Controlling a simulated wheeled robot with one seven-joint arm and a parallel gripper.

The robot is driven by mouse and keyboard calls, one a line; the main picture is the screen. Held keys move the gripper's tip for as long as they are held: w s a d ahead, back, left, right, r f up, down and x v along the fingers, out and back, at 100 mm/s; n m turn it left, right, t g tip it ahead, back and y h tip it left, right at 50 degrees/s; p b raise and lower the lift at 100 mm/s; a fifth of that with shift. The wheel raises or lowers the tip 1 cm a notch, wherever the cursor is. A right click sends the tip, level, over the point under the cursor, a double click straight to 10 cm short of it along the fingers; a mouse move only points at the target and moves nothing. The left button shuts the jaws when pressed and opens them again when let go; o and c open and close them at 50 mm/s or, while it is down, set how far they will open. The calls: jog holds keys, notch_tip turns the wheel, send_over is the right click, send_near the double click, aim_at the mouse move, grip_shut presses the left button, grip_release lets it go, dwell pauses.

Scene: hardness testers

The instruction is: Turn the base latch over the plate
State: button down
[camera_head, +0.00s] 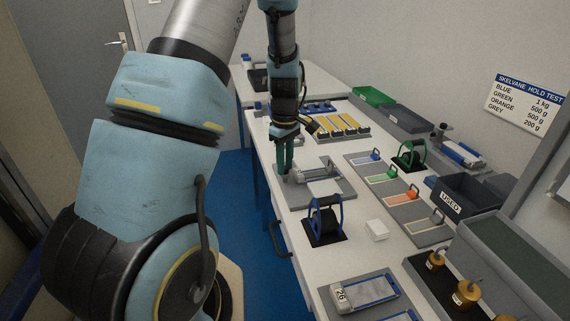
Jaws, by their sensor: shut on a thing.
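A grey base (338,192) lies on the white bench below my gripper, with a pale plate (322,186) and a small grey block (327,167) on it. My gripper (286,171) points down at the base's left edge. Its teal fingers are close together, shut on the base latch. The latch itself is mostly hidden by the fingers, and I cannot tell how far it is turned.
A blue-framed stand (323,222) is just in front of the base, and a green-framed one (410,154) is to its right. Coloured sample plates (400,197) line the right side. A USED bin (465,196) and brass weights (466,292) are further right. A white block (377,230) lies nearby.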

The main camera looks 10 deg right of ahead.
jog(key=m, duration=0.4)
jog(key=shift+m+b, duration=0.3)
jog(key=shift+b, duration=0.05)
jog(key=m, duration=0.3)
jog(key=shift+m, duration=0.4)
jog(key=m, duration=0.3)
jog(key=shift+m, duration=2)
jog(key=c, duration=0.7)
grip_release()
jog(key=shift+o, duration=0.2)
notch_tip(320, 180, up, 11)
jog(key=b, duration=0.2)
